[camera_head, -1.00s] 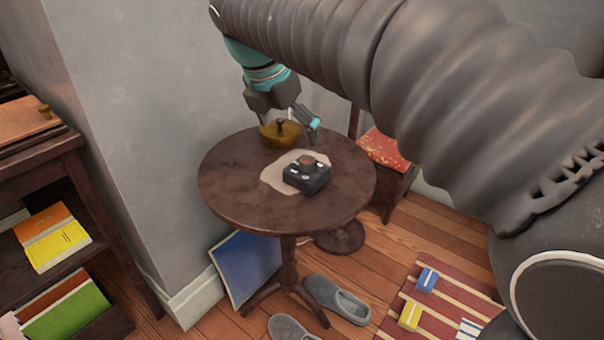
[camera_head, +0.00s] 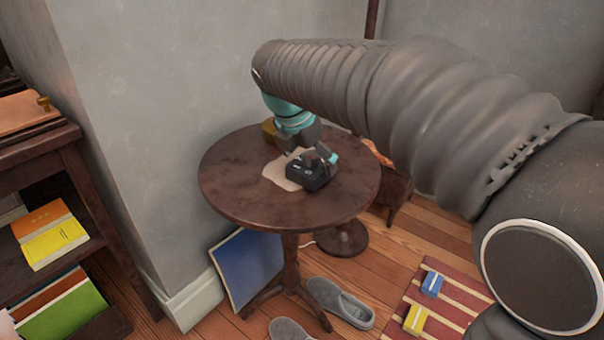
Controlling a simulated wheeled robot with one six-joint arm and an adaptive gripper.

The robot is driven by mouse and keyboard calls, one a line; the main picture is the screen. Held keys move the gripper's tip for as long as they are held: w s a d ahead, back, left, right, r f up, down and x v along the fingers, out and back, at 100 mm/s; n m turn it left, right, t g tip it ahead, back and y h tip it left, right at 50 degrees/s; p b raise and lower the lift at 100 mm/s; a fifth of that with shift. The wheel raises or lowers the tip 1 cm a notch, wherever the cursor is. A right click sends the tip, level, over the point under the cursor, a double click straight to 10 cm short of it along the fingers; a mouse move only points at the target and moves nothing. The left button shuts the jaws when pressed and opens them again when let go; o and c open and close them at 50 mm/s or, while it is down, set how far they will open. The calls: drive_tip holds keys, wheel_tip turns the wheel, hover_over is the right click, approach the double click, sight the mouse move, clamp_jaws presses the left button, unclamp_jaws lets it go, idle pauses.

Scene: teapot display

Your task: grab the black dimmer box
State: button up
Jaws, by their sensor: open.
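The black dimmer box (camera_head: 309,176) sits on the round dark wooden table (camera_head: 232,180), partly over a pale cloth patch (camera_head: 277,175). My gripper (camera_head: 316,160) is open and points down at the box, with its fingers at or just over the box's top. The gripper hides the knob and part of the box's upper side. I cannot tell whether the fingers touch the box.
A brass-coloured object (camera_head: 268,128) stands at the table's back, mostly hidden behind my wrist. A chair with a red seat (camera_head: 378,155) is behind right. A wall corner rises close on the left. The table's front and left are bare.

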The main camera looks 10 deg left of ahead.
drive_tip(key=shift+w+d+f, duration=0.1)
drive_tip(key=shift+w+f, duration=0.15)
drive_tip(key=shift+f, duration=0.4)
drive_tip(key=c, duration=1.1)
drive_tip(key=shift+r, duration=0.15)
